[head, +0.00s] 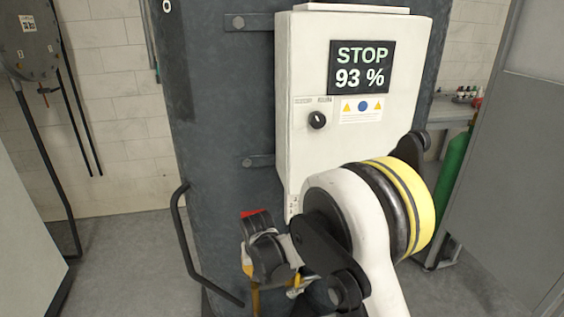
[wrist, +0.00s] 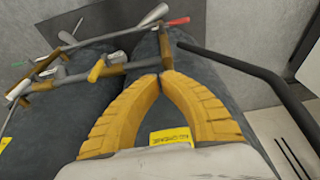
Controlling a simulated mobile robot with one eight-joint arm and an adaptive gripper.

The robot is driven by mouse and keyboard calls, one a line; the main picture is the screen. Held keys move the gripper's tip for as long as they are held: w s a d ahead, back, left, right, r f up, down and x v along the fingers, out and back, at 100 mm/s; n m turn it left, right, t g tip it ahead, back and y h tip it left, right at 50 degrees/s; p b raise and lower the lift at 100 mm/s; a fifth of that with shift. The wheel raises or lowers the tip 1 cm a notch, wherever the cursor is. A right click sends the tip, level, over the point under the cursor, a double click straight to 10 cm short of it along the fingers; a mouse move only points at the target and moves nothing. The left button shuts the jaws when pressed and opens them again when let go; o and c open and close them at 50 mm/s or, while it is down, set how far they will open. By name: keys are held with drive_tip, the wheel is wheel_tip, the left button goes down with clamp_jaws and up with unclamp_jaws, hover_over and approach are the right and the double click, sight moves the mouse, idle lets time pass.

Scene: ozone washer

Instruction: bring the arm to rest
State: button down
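My arm (head: 350,215) reaches forward at the lower right of the head view, in front of a dark grey tank (head: 222,120). Its white and black links with a yellow ring cover part of the tank and the lower edge of a white control box. In the wrist view the two curved yellow fingers of my gripper (wrist: 162,76) come together at their tips, with nothing visible between them. The tips point toward a pipe assembly (wrist: 110,70) with valves and yellow handles, and overlap it in the picture. I cannot tell whether they touch it.
The control box (head: 300,130) shows "STOP 93 %" and has a black knob (head: 317,120). A curved dark handrail (head: 181,235) stands left of the arm; a bar also shows in the wrist view (wrist: 235,66). A green cylinder (head: 452,170) stands at right. Floor (head: 110,260) is clear at left.

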drive_tip(key=s+d+r+t, duration=0.1)
drive_tip(key=s+d+r, duration=0.2)
drive_tip(key=d+r, duration=0.3)
drive_tip(key=s+d+r+m, duration=0.1)
drive_tip(key=s+d+r, duration=0.35)
drive_tip(key=r, duration=0.35)
drive_tip(key=s+d+r+t, duration=0.1)
drive_tip(key=s+d+r, duration=0.1)
drive_tip(key=d+r, duration=0.45)
drive_tip(key=s+d+r+t, duration=0.1)
drive_tip(key=s+d, duration=0.3)
drive_tip(key=s, duration=0.4)
drive_tip(key=s+d+r+m+t, duration=0.1)
drive_tip(key=s+d, duration=0.4)
drive_tip(key=s, duration=0.3)
drive_tip(key=shift+s+d+r+h, duration=0.2)
drive_tip(key=shift+r+h, duration=0.1)
drive_tip(key=shift+r, duration=0.1)
